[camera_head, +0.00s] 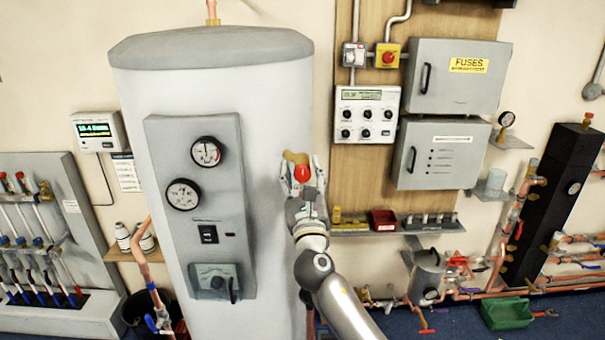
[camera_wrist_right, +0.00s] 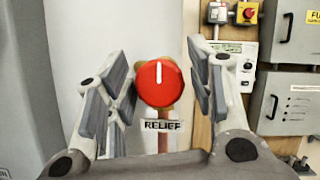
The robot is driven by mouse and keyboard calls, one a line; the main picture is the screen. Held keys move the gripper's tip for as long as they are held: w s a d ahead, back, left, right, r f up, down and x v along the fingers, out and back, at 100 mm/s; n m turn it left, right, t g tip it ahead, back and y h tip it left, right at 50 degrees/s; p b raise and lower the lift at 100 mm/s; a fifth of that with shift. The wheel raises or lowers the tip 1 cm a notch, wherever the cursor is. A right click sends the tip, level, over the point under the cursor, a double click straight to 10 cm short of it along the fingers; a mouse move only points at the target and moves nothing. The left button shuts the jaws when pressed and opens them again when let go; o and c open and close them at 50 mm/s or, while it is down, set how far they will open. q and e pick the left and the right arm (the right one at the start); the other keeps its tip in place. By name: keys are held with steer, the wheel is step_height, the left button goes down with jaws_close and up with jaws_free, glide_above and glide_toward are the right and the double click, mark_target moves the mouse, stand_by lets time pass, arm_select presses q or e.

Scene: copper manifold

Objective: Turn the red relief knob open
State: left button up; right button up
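The red relief knob (camera_head: 301,173) sits on a brass fitting (camera_head: 296,157) at the right side of the grey tank. In the right wrist view the knob (camera_wrist_right: 159,83) faces me, with a white mark pointing straight up and a RELIEF label (camera_wrist_right: 162,125) below it. My right gripper (camera_head: 303,178) is open. Its two fingers stand to the left and right of the knob, with gaps on both sides in the right wrist view (camera_wrist_right: 160,90). How far the fingertips reach along the knob is hard to tell. My left gripper is out of view.
The tank (camera_head: 225,75) carries a panel with two gauges (camera_head: 207,152). A wooden board (camera_head: 345,180) right of the knob holds a control box (camera_head: 367,114), a red emergency button (camera_head: 389,58) and grey cabinets (camera_head: 458,76). A shelf with a red bin (camera_head: 383,220) is at the lower right.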

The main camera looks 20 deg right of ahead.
steer(key=c, duration=0.8)
steer(key=shift+o, duration=0.2)
steer(key=m+h+b, duration=0.2)
steer(key=m, duration=0.1)
steer(key=shift+f+b, duration=0.2)
steer(key=shift+b, duration=0.1)
steer(key=m+h+b, duration=0.1)
steer(key=m, duration=0.1)
steer(key=m+g+h+b, duration=0.1)
steer(key=m+b, duration=0.1)
steer(key=m, duration=0.1)
steer(key=shift+m+g, duration=0.3)
steer(key=m+h+b, duration=0.1)
steer(key=m, duration=0.1)
steer(key=m+g+h+b, duration=0.1)
steer(key=m, duration=0.1)
steer(key=shift+m+g, duration=0.3)
steer(key=shift+m, duration=0.1)
steer(key=shift+r+m+g+h+b, duration=0.15)
steer(key=shift+m+g+h+b, duration=0.4)
steer(key=shift+m, duration=1.05)
steer(key=shift+m+g, duration=0.25)
steer(key=shift+m, duration=0.15)
